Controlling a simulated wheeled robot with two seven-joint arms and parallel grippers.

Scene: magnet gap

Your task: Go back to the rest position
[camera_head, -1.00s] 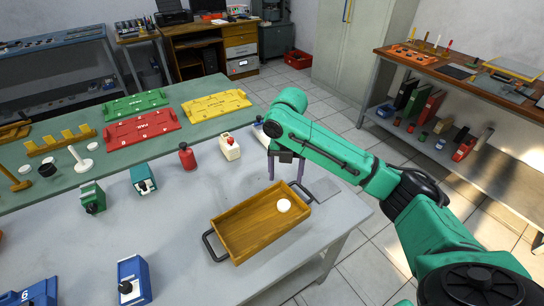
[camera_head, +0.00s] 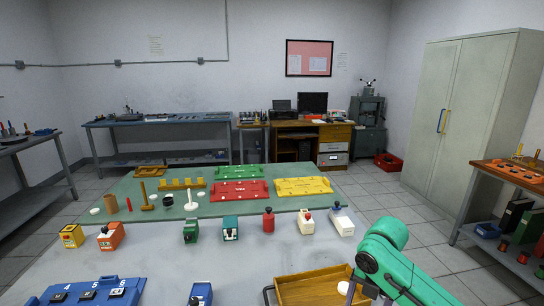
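My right arm (camera_head: 400,265) comes in from the lower right in the head view. Its green links show, but its gripper is below the bottom edge of the picture. My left arm and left gripper are not in view. A wooden tray (camera_head: 300,290) with dark handles sits at the bottom edge of the grey table, partly cut off. A round white piece (camera_head: 344,287) shows at the tray's right end, beside my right arm.
Several small coloured blocks, such as a red bottle (camera_head: 268,220) and a teal block (camera_head: 230,228), stand on the table. Red (camera_head: 240,190) and yellow (camera_head: 303,187) trays lie behind them. A cabinet (camera_head: 460,120) and a shelf table (camera_head: 515,180) stand at right.

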